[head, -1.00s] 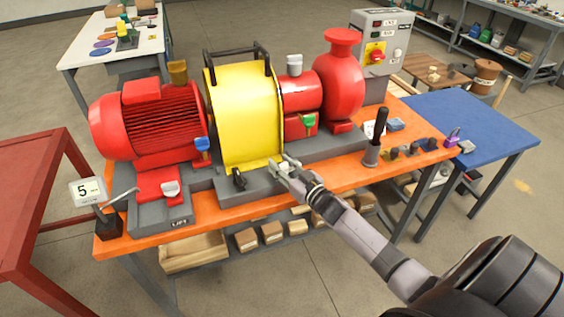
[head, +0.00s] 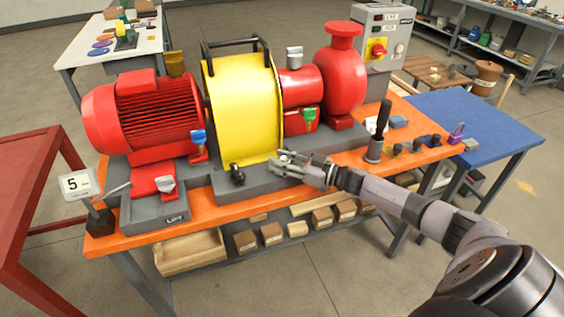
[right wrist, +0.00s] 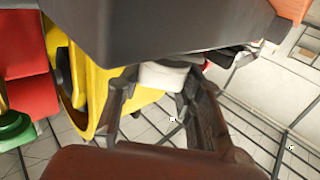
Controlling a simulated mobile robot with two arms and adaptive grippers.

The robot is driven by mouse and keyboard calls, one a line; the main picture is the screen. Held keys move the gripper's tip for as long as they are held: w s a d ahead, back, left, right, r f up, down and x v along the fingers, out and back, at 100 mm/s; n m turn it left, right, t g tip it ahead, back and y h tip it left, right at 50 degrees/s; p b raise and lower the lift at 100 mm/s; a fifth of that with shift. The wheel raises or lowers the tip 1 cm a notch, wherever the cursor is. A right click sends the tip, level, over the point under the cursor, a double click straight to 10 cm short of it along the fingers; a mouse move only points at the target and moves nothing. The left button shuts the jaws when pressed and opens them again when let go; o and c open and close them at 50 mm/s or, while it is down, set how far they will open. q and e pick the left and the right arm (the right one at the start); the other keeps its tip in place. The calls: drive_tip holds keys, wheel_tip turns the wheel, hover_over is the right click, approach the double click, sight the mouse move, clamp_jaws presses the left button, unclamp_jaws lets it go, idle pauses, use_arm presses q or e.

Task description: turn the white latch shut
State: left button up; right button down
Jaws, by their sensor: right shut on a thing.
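The white latch (right wrist: 163,76) shows in the right wrist view as a small white block between my fingers, beside the yellow guard (right wrist: 88,75). My right gripper (head: 282,162) is shut on it at the right foot of the yellow guard (head: 243,105). The gripper also shows in the right wrist view (right wrist: 160,88), with one finger on each side of the latch. In the head view the fingers mostly hide the latch, so its exact angle cannot be told. My left gripper is not in view.
A black knob (head: 237,175) sits at the guard's left foot. A blue handle (head: 198,138) and a green handle (head: 309,115) are nearby. A dark upright lever (head: 382,122) stands to the right on the orange bench (head: 230,211). The red pump (head: 340,80) is behind.

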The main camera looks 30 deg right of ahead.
drive_tip(key=c, duration=1.1)
unclamp_jaws()
drive_tip(key=v, duration=1.2)
drive_tip(key=shift+a, duration=0.1)
drive_tip(key=shift+c, duration=0.4)
